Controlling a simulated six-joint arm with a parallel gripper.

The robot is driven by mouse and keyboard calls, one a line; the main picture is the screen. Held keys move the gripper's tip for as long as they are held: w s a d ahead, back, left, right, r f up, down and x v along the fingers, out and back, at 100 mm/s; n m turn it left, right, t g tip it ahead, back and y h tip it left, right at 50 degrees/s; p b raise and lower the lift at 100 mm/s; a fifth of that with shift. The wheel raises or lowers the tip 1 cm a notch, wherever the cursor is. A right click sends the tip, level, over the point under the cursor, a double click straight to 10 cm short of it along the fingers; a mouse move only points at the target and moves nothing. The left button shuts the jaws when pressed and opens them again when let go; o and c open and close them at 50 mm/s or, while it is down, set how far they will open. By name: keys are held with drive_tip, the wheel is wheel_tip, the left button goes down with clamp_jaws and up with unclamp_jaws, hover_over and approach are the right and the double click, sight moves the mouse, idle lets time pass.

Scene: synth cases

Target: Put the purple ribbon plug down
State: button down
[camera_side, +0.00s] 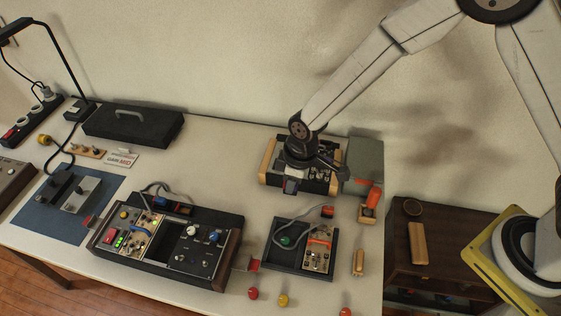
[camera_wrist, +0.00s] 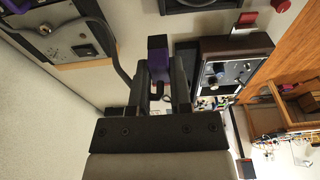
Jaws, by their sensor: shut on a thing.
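My gripper (camera_side: 292,178) is at the front left of a light-wood-sided synth case, above or close to its edge. It is shut on the purple ribbon plug (camera_wrist: 158,50), which shows between the dark fingers in the wrist view. In the side view the plug (camera_side: 290,187) is a small purple spot under the gripper, partly hidden. I cannot tell whether it touches anything below. The light-wood-sided case (camera_side: 267,166) is partly covered by my arm.
A dark-sided synth case (camera_side: 236,250) stands at centre left, with grey cables behind it. A black tray (camera_side: 282,262) holds a module. A black case with a handle (camera_side: 132,126) lies at the back. Red and yellow knobs (camera_side: 283,300) lie near the front edge. Bare table lies left of my gripper.

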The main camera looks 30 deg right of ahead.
drive_tip(key=w+a+f, duration=0.2)
drive_tip(key=w, duration=0.1)
drive_tip(key=w+a+f, duration=0.2)
drive_tip(key=w+f, duration=0.1)
drive_tip(key=w, duration=0.1)
drive_tip(key=w+a+f, duration=0.3)
drive_tip(key=shift+w+f, duration=0.15)
drive_tip(key=shift+w+a+f, duration=0.25)
drive_tip(key=shift+w+f, duration=0.45)
drive_tip(key=shift+f, duration=0.15)
idle(0.3)
drive_tip(key=shift+w+a+f, duration=0.1)
drive_tip(key=shift+w+f, duration=0.05)
drive_tip(key=shift+f, duration=1.6)
drive_tip(key=shift+f, duration=0.15)
